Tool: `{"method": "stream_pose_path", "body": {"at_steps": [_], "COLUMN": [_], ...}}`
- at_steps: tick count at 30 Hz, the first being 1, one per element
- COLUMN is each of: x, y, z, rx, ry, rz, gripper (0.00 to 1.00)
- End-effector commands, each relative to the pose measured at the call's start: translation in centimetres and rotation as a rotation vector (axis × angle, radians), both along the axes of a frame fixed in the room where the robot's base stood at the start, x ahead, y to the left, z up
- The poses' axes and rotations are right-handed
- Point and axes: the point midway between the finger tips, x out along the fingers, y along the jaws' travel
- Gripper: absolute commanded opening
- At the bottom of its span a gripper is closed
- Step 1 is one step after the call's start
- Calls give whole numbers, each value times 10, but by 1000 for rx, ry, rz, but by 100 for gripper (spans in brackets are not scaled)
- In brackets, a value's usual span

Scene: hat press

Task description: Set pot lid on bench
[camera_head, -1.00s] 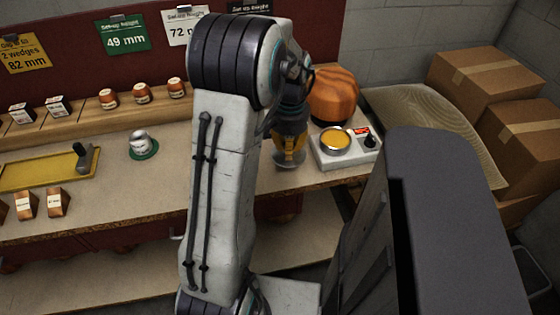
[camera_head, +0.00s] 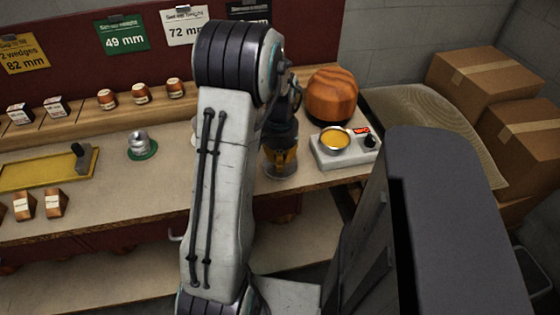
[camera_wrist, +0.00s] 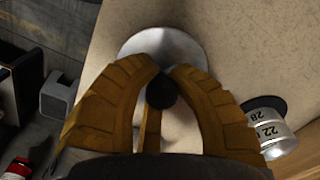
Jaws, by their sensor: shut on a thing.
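The pot lid, a pale metal disc (camera_wrist: 165,42) with a dark round knob (camera_wrist: 160,92), shows in the wrist view. My gripper (camera_wrist: 162,78) has its amber fingers closed around the knob. The fingers hide part of the lid. In the head view, my gripper (camera_head: 281,157) is over the front right part of the bench (camera_head: 110,205), left of the scale. The lid is hard to make out there, and I cannot tell whether it touches the bench top.
A numbered silver cylinder (camera_wrist: 272,130) is near the lid in the wrist view. A yellow tray (camera_head: 40,172) lies left. Cardboard boxes (camera_head: 485,75) stand right.

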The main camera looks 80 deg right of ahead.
Motion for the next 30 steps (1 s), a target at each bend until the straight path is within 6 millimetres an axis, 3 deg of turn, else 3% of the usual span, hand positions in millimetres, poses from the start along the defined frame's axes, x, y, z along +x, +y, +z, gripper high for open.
{"method": "stream_pose_path", "body": {"at_steps": [6, 7, 15, 25, 30], "x": [0, 0, 0, 0, 0], "y": [0, 0, 0, 1, 0], "z": [-4, -3, -3, -1, 14], "rx": [0, 0, 2, 4, -1], "ry": [0, 0, 0, -1, 0], "rz": [0, 0, 0, 0, 0], "gripper": [0, 16, 40, 41, 41]}}
